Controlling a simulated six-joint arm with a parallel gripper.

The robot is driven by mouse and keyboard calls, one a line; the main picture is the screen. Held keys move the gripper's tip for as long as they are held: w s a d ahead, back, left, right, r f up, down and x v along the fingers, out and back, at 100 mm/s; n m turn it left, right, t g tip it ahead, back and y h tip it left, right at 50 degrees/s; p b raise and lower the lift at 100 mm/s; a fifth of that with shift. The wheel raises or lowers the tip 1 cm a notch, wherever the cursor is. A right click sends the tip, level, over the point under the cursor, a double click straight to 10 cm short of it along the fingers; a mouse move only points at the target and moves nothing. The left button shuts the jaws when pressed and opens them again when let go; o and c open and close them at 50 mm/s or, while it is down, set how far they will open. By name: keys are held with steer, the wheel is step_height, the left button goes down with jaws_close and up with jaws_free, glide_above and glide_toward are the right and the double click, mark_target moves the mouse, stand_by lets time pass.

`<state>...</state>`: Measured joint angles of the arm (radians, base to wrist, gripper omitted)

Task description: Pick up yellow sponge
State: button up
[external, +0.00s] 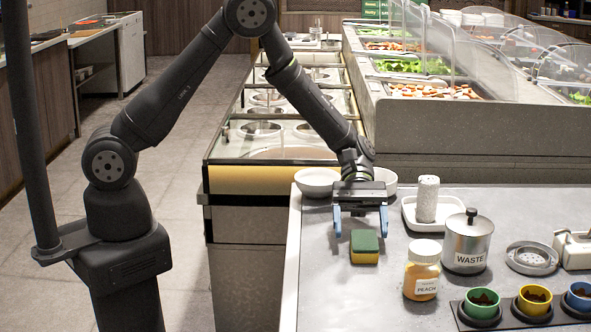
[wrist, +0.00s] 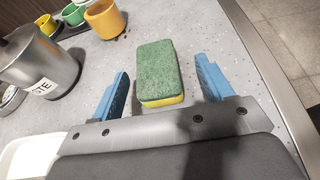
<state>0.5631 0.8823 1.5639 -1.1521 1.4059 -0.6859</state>
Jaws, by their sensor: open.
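The yellow sponge (external: 364,256) has a green top and lies flat on the grey counter near its left side. In the wrist view the sponge (wrist: 160,75) lies ahead of and between the two blue fingers, its near end close to the gripper body. My gripper (external: 361,222) is open and empty above the counter, its fingers pointing down, just behind the sponge in the external view. In the wrist view my gripper (wrist: 163,85) has a finger on each side of the sponge, with a gap on both sides.
A peach jar (external: 422,270), a metal waste canister (external: 467,241) and a white tray with a roll (external: 427,206) stand right of the sponge. White bowls (external: 317,181) sit behind the gripper. Coloured cups (external: 482,303) stand at front right. The counter left of the sponge is clear.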

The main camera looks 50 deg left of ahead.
mark_target(364, 237)
steer(key=x, duration=0.4)
steer(key=shift+w+d+f, duration=0.1)
steer(key=shift+d+f, duration=0.15)
steer(key=shift+f, duration=0.05)
steer(key=c, duration=1)
steer(key=shift+c, duration=0.2)
steer(key=shift+r, duration=0.1)
